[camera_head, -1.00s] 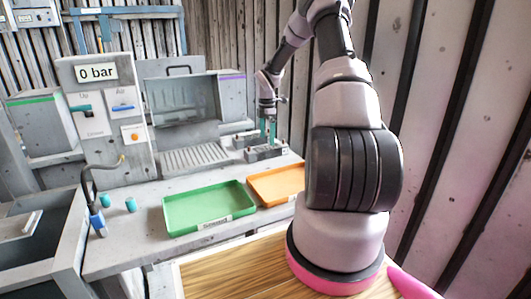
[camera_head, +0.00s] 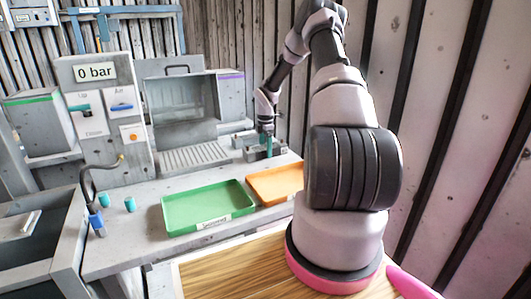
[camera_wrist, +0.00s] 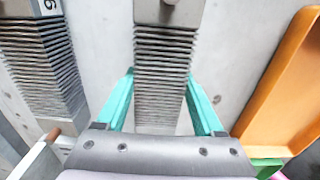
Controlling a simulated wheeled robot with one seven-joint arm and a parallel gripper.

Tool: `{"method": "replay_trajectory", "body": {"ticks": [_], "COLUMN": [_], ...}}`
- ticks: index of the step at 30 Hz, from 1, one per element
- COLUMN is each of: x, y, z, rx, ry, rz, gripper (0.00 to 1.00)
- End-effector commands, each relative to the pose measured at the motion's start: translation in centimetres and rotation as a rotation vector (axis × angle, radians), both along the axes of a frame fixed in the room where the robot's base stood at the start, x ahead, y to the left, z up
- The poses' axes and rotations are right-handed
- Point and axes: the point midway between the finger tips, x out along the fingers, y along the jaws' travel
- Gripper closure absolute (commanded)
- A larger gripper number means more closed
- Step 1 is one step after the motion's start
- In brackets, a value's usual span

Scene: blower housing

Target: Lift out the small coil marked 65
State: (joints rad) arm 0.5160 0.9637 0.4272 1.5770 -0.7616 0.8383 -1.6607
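In the wrist view my gripper (camera_wrist: 160,74) has its two teal fingers on either side of a grey finned coil (camera_wrist: 165,55). Their tips lie at the coil's side edges; I cannot tell whether they press on it. No number shows on this coil. A second finned coil (camera_wrist: 45,60) stands to its left, with a white label (camera_wrist: 48,5) cut off by the picture's top edge; only part of its marking shows, like a 6 or 9. In the head view my gripper (camera_head: 267,145) points down at the small grey holder (camera_head: 250,153) at the bench's back right.
An orange tray (camera_head: 272,199) and a green tray (camera_head: 187,225) lie in front on the grey bench (camera_head: 130,250). The orange tray also shows in the wrist view (camera_wrist: 285,95). A grey cabinet with a clear front (camera_head: 183,100) stands behind. A panel reads 0 bar (camera_head: 95,72).

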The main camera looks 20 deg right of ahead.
Motion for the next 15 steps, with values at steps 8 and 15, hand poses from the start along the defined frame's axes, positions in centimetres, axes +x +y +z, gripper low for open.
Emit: {"method": "replay_trajectory", "body": {"ticks": [8, 15], "x": [0.0, 0.1], "y": [0.0, 0.0], "z": [0.1, 1.8], "rx": [0.0, -0.001], "ry": [-0.001, -0.003], "rz": [0.0, 0.001], "gripper": [1.0, 1.0]}}
